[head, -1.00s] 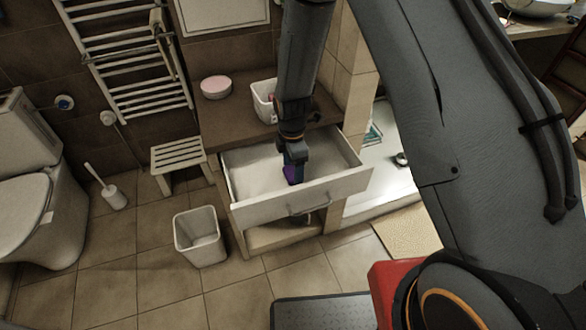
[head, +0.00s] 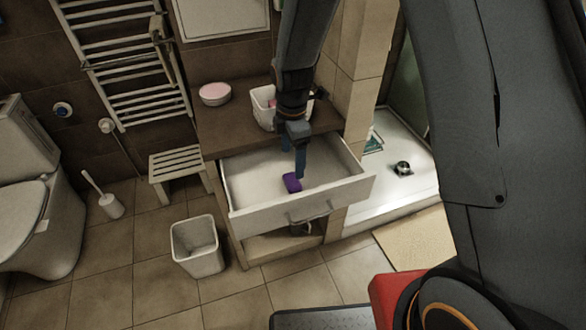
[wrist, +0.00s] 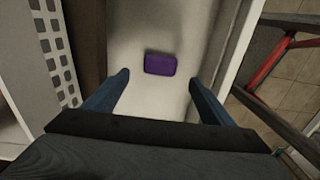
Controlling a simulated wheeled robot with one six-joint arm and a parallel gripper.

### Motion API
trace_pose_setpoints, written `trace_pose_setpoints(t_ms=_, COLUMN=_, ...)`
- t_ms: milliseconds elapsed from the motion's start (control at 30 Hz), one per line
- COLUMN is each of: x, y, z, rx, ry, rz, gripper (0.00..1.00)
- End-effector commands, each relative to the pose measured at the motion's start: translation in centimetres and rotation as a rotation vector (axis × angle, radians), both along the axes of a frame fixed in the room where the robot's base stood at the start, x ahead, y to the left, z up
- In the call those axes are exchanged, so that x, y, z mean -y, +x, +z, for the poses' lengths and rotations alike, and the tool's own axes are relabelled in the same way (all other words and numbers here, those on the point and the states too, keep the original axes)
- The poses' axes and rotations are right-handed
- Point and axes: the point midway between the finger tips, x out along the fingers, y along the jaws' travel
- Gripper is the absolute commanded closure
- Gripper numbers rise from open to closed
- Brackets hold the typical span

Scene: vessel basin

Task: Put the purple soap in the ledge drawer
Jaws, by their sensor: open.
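The purple soap (head: 292,183) lies on the white floor of the open ledge drawer (head: 307,205). In the wrist view the soap (wrist: 160,64) lies flat, ahead of the fingertips and between their lines, touching neither finger. My gripper (head: 300,172) is over the drawer, just above and beside the soap. In the wrist view my gripper (wrist: 158,82) is open with its two blue fingers wide apart and nothing between them. The drawer is pulled out from under the brown ledge (head: 232,128).
A white basket (head: 263,108) and a pink-topped round dish (head: 215,94) stand on the ledge. A white bin (head: 197,247) stands on the floor left of the drawer, with a slatted stool (head: 176,162) behind it. A tiled pillar (head: 352,90) rises at the right.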

Motion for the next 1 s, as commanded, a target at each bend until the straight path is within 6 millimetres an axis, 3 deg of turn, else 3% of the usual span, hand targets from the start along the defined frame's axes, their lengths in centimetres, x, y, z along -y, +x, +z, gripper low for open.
trace_pose_setpoints(t_ms=200, x=0.0, y=0.0, z=2.6, rx=0.001, ry=0.000, rz=0.000, gripper=0.23)
trace_pose_setpoints(t_ms=467, x=0.1, y=-0.1, z=3.5, rx=-0.001, ry=0.000, rz=-0.010, gripper=0.23)
trace_pose_setpoints(t_ms=567, x=1.0, y=-0.6, z=4.3, rx=0.006, ry=0.002, rz=-0.091, gripper=0.23)
trace_pose_setpoints(t_ms=767, x=6.0, y=-3.9, z=7.6, rx=0.031, ry=0.018, rz=-0.578, gripper=0.23)
trace_pose_setpoints(t_ms=1000, x=12.0, y=-10.4, z=11.0, rx=0.060, ry=0.057, rz=-1.310, gripper=0.23)
